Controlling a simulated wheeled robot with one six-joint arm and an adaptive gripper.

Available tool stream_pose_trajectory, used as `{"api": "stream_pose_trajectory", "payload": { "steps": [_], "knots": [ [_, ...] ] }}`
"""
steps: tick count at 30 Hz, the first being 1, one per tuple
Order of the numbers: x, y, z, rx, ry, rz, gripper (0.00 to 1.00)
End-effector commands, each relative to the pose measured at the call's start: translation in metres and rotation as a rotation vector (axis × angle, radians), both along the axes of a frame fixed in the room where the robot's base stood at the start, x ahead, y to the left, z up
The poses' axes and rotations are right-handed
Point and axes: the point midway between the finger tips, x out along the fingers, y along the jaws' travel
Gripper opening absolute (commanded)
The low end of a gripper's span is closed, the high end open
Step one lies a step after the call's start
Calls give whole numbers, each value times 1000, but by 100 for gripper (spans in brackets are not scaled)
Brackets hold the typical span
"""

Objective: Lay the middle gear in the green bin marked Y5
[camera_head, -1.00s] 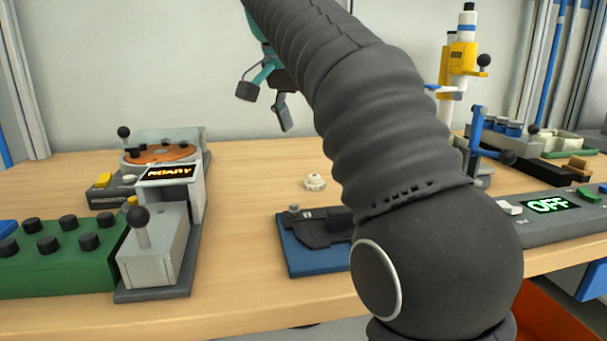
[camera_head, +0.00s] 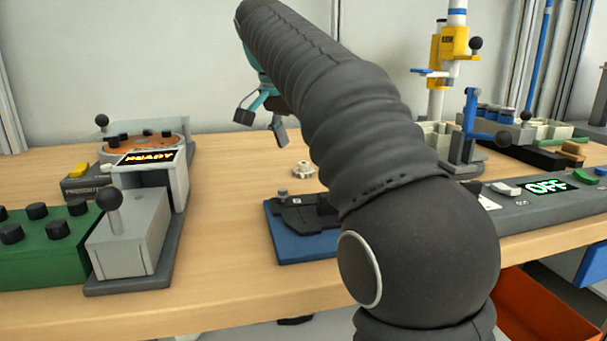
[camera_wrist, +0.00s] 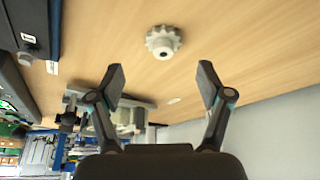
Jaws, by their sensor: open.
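A pale toothed gear (camera_head: 303,169) lies on the wooden table behind the blue-based fixture. It also shows in the wrist view (camera_wrist: 163,42), flat on the wood with its hub facing up. My gripper (camera_head: 262,118) is above the table, up and to the left of the gear in the head view. In the wrist view my gripper (camera_wrist: 161,78) has its fingers wide apart with nothing between them, and the gear lies beyond the fingertips. I cannot make out a green bin marked Y5; my arm hides part of the table.
The blue-based fixture (camera_head: 308,244) stands at the table's front middle. A lever unit with a READY display (camera_head: 150,156) and a green block with black knobs (camera_head: 40,255) stand at left. A panel reading OFF (camera_head: 545,205) and a yellow-and-white press (camera_head: 453,45) are at right.

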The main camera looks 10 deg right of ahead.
Motion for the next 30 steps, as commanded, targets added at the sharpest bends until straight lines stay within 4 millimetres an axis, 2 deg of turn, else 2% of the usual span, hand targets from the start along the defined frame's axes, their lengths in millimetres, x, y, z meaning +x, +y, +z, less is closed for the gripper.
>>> {"api": "stream_pose_trajectory", "payload": {
  "steps": [9, 17, 19, 23, 24, 28, 30],
  "knots": [
    [13, -11, -40, 0, 2, -2, 78],
    [14, -12, -43, 0, 0, 0, 78],
    [15, -12, -43, 0, 0, 0, 66],
    [14, -12, -43, 0, 0, 0, 33],
    [14, -12, -43, 0, 0, 0, 29],
    [14, -12, -43, 0, 0, 0, 29],
    [14, -12, -43, 0, 0, 0, 25]
  ]
}}
